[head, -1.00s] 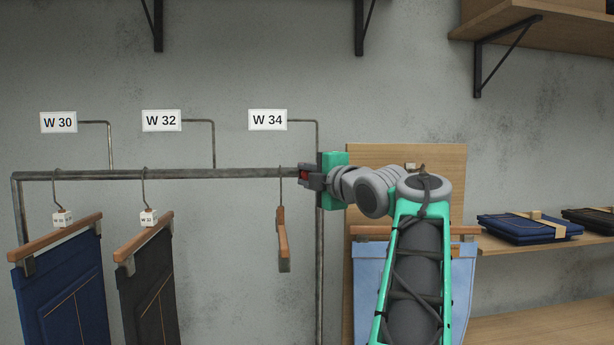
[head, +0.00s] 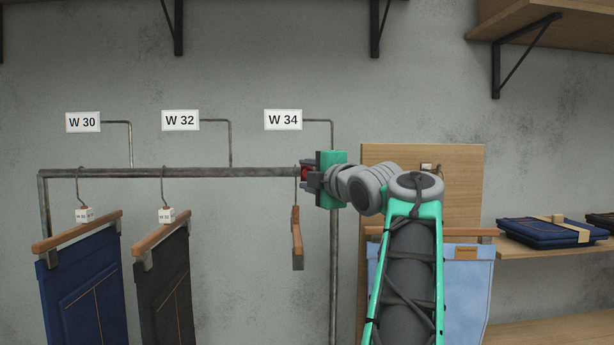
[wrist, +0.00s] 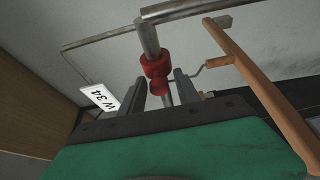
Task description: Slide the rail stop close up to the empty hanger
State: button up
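The red rail stop (wrist: 158,68) sits around the rail, between the two fingers of my gripper (wrist: 160,90) in the wrist view. My gripper (head: 310,174) appears shut on it; the contact is partly hidden. The hanger (wrist: 262,85) also shows at the right of the wrist view.
The rail (head: 245,173) runs left, with dark blue trousers (head: 85,295) and black trousers (head: 165,290) on hangers. Light blue trousers (head: 465,285) hang by a wooden panel at right. Folded jeans (head: 540,232) lie on a shelf. The rail between black trousers and empty hanger is clear.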

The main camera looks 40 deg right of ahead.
jog(key=shift+o, duration=0.3)
jog(key=b+v, duration=0.2)
jog(key=v, duration=0.5)
jog(key=shift+s, duration=0.4)
jog(key=shift+a, duration=0.15)
